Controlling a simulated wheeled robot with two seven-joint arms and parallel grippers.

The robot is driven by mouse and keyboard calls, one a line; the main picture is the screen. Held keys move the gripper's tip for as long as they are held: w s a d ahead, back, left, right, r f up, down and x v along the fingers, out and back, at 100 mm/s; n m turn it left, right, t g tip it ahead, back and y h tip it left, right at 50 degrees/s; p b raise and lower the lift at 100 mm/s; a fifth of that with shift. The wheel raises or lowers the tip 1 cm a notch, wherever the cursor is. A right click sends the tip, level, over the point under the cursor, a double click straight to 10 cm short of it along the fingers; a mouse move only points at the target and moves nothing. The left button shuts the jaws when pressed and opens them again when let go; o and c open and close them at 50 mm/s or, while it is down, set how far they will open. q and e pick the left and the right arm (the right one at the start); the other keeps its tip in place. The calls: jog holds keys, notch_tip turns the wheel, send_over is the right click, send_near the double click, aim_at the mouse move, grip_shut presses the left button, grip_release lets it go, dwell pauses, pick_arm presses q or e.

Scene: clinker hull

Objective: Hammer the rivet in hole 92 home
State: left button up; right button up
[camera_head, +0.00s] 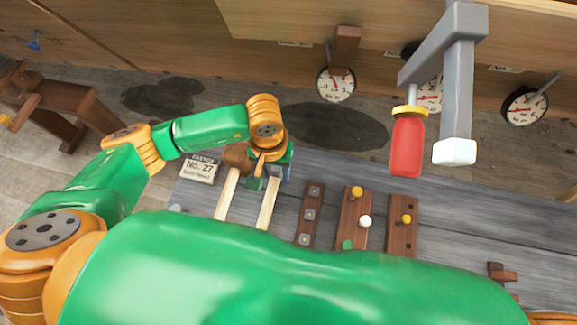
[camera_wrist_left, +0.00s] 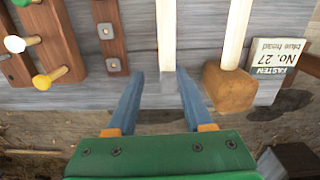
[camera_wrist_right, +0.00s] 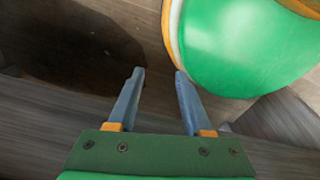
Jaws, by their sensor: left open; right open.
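My left gripper (camera_head: 258,182) is open above the bench. In the left wrist view its fingers (camera_wrist_left: 160,74) stand either side of a pale-handled tool (camera_wrist_left: 168,30) with a grey head (camera_wrist_left: 162,94); I cannot tell whether they touch it. A wooden mallet (camera_wrist_left: 228,88) with a pale handle lies beside it. Rivet-like pegs stand in wooden blocks: yellow (camera_head: 356,192), white (camera_head: 365,221) and green (camera_head: 348,244). A blue peg-like thing (camera_head: 34,44) shows at the far upper left. My right gripper (camera_wrist_right: 159,72) is open and empty over the floor. No number 92 is readable.
A card (camera_head: 201,168) reads "FASTEN No. 27 blue head". A grey C-shaped frame (camera_head: 460,90) with a red handle (camera_head: 407,147) rises at right. Round gauges (camera_head: 336,84) hang along the wooden hull. A dark strip with grey squares (camera_head: 309,213) lies right of the tools.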

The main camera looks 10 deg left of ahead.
aim_at(273, 184)
pick_arm(q)
jog(key=shift+w+a+f+m, duration=0.15)
jog(key=shift+w+a+m, duration=0.05)
jog(key=shift+a+m, duration=0.1)
jog(key=shift+s+a, duration=0.15)
notch_tip(273, 184, down, 8)
jog(key=b, duration=0.5)
jog(key=shift+s+a+r, duration=0.1)
jog(key=shift+a+r, duration=0.05)
jog(key=shift+r, duration=0.1)
jog(key=shift+f+b, duration=0.6)
jog(key=shift+b, duration=0.25)
jog(key=shift+r, duration=0.1)
grip_shut()
pick_arm(e)
notch_tip(273, 184, down, 7)
jog(key=w+d, duration=0.1)
jog(key=shift+d+r+t, duration=0.15)
jog(key=shift+r+t, duration=0.05)
jog(key=shift+t, duration=0.1)
jog(key=shift+s, duration=0.2)
jog(key=shift+w, duration=0.2)
